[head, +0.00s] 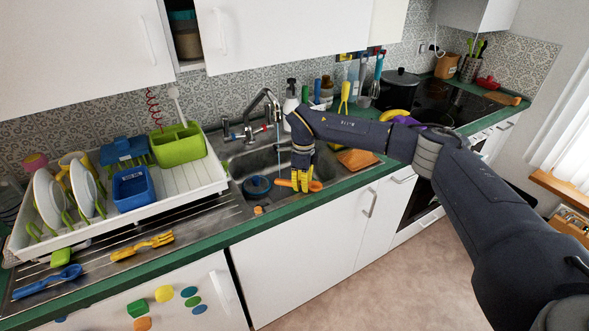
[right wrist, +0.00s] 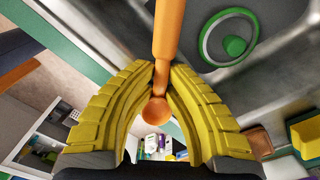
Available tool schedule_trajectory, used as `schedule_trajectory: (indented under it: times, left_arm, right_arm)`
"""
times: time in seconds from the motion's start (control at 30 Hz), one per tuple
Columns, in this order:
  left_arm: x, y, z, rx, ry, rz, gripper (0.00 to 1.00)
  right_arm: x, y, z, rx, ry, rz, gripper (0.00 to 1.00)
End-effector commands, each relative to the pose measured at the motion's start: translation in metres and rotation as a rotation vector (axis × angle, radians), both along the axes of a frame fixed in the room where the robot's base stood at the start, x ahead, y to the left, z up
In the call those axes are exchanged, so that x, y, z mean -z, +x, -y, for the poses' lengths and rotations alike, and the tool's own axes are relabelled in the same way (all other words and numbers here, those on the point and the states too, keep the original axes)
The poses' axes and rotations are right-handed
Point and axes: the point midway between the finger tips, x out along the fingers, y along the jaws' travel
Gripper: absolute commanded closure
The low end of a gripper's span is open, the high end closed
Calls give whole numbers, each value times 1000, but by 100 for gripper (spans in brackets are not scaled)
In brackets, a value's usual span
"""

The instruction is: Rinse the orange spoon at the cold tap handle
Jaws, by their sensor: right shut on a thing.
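The orange spoon (head: 315,186) is low over the right part of the sink (head: 238,168). My right gripper (head: 301,184), with yellow fingers, is shut on it. In the right wrist view the orange spoon (right wrist: 166,35) runs up from between the fingers (right wrist: 160,85), with a round end close to me. The tap (head: 268,96) arches over the sink, left of my right gripper. A thin pale streak (head: 278,145) under its spout looks like running water. A handle with a blue end (head: 226,127) is on the tap's left, and a reddish one on its right. My left gripper is out of view.
A round blue item (head: 257,186) lies in the sink, left of the gripper. A white dish rack (head: 190,178) with plates and boxes stands left. A yellow utensil (head: 142,247) and blue spoon (head: 47,282) lie on the drainer. A brown board (head: 357,159) is right of the sink.

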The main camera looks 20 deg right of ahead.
Motion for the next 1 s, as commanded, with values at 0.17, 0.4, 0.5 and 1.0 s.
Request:
schedule_trajectory:
  times: [0.17,0.4,0.5,1.0]
  left_arm:
    - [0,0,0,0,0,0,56]
    - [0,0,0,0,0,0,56]
    - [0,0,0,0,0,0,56]
    - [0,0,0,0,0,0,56]
  right_arm:
    - [-13,-10,-4,-3,1,7,100]
    - [-26,-24,-9,-5,1,9,100]
    - [-30,-28,-10,-5,2,10,100]
    - [-34,-32,-11,-5,3,10,100]
